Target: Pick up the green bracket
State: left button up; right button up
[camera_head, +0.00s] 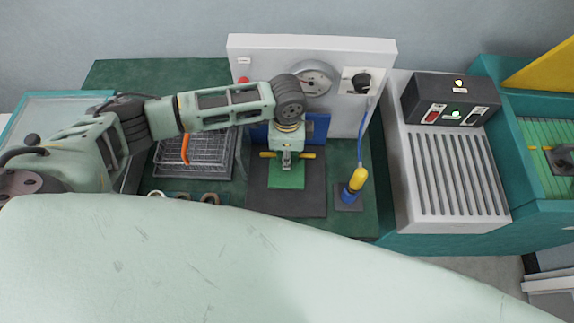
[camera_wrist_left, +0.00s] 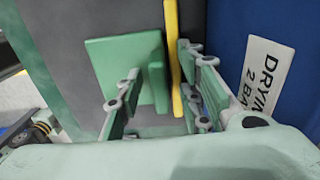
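The green bracket (camera_head: 287,181) lies on a dark grey mat (camera_head: 262,205) in front of the white panel. In the left wrist view the bracket (camera_wrist_left: 117,65) shows a flat plate and an upright flange. My left gripper (camera_head: 287,160) is above it, pointing down. In the wrist view the left gripper (camera_wrist_left: 158,75) is open, its fingers on either side of the flange and of a thin yellow bar (camera_wrist_left: 173,60). Whether a finger touches the bracket is unclear. My right gripper is not in view.
A wire basket (camera_head: 205,155) with an orange piece stands left of the mat. A yellow-and-blue tool (camera_head: 355,183) stands to the right. Behind are a blue block (camera_head: 318,125) and a white panel (camera_head: 265,55). A slatted grey unit (camera_head: 445,175) is farther right.

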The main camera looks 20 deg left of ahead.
pick_arm(q)
jog(key=shift+c, duration=0.3)
grip_shut()
jog(key=shift+w, duration=0.1)
